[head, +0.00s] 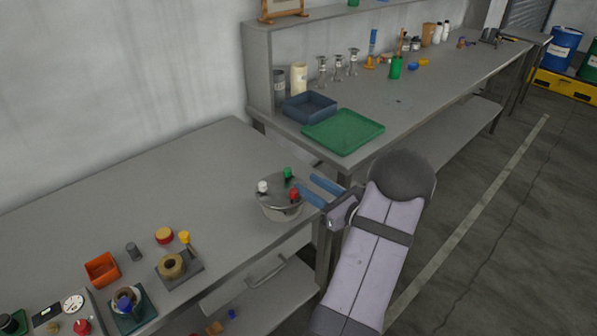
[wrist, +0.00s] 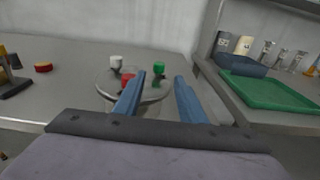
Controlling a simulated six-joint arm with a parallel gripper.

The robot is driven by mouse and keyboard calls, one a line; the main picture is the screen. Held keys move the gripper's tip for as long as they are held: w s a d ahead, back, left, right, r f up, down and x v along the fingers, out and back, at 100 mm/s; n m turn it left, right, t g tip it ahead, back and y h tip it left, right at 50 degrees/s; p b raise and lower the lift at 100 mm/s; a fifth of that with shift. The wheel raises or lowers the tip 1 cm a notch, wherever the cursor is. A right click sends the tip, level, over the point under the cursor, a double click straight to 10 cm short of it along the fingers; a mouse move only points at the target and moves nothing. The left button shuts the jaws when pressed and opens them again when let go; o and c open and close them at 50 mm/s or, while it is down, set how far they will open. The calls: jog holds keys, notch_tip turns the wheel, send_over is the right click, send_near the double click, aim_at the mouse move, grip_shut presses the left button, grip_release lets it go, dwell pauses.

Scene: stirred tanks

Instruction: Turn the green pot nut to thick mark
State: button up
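A round metal pot (head: 283,209) stands near the right end of the left bench. Its lid carries a green nut (head: 287,173) at the back, a white nut (head: 263,187) at left and a red nut (head: 294,195) at front right. My gripper (head: 304,182) is open, its two blue fingers apart and empty, reaching in from the right by the lid. In the wrist view the green nut (wrist: 159,68) shows in line with the gap between the fingers (wrist: 160,77), beyond their tips. The left finger partly covers the red nut (wrist: 128,79). No thick mark is legible.
A green tray (head: 343,131) and a dark blue bin (head: 309,107) sit on the other bench. An orange box (head: 102,269), a red-topped round item (head: 164,236) and a stand with a brown ring (head: 172,266) are left of the pot. The bench behind the pot is clear.

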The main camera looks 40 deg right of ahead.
aim_at(288, 170)
jog(key=r+g+p, duration=0.1)
jog(key=r+p, duration=0.1)
jog(key=p, duration=0.2)
jog(key=w+r+g+p, duration=0.1)
jog(key=g+p, duration=0.1)
jog(key=p, duration=0.2)
jog(key=shift+a+r+g+p, duration=0.1)
jog(key=shift+r+g+p, duration=0.2)
jog(key=shift+r, duration=0.1)
jog(key=shift+f, duration=0.1)
jog(key=p+x, duration=0.2)
jog(key=x, duration=0.3)
jog(key=shift+w, duration=0.15)
jog(key=shift+p+x, duration=0.3)
jog(key=shift+x, duration=0.75)
grip_shut()
